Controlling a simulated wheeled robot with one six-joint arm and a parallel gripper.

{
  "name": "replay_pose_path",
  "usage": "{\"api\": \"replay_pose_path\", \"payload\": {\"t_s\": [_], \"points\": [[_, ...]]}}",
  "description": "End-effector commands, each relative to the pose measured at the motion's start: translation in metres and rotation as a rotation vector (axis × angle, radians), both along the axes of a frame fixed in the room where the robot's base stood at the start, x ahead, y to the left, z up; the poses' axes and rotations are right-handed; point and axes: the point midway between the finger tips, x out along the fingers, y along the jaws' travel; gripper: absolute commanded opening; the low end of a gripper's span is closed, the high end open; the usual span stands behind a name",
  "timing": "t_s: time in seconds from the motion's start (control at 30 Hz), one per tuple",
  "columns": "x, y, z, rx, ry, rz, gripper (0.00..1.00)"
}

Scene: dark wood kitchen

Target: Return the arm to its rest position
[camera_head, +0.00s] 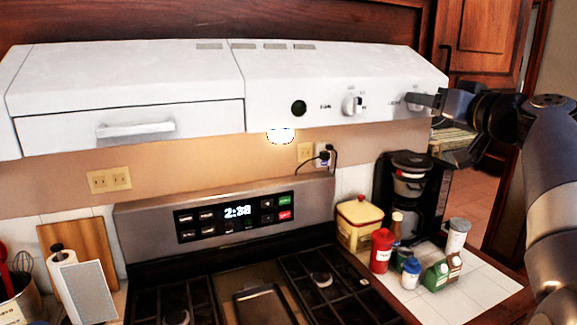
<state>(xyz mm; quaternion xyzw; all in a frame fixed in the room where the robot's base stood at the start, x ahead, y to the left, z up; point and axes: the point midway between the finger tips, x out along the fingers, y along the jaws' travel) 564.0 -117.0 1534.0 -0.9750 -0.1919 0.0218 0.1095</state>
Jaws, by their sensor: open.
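My gripper (425,100) is at the right end of the white range hood (320,82). Its dark fingers point left, close to a knob on the hood's front face. I cannot tell whether the fingertips touch that knob. A second white knob (352,104) sits to the left of it, apart from the gripper. My arm (556,190) comes up along the right edge of the picture and bends left toward the hood. Nothing shows held in the gripper. A lamp (281,136) glows under the hood.
A coffee maker (409,190) stands below the gripper. Several jars, bottles and cartons, with a yellow canister (360,224), crowd the counter beside the stove (255,290). A wooden cabinet (482,42) hangs at upper right. A doorway opens behind my arm.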

Motion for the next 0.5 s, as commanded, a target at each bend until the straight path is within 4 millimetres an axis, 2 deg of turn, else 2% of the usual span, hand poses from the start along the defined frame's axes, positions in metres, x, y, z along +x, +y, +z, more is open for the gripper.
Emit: {"api": "replay_pose_path", "payload": {"t_s": [0.3,0.5], "points": [[0.000,0.001,0.002,-0.213,-0.087,0.000,0.52],[-0.040,-0.016,-0.003,-0.211,-0.088,-0.005,0.52]]}}
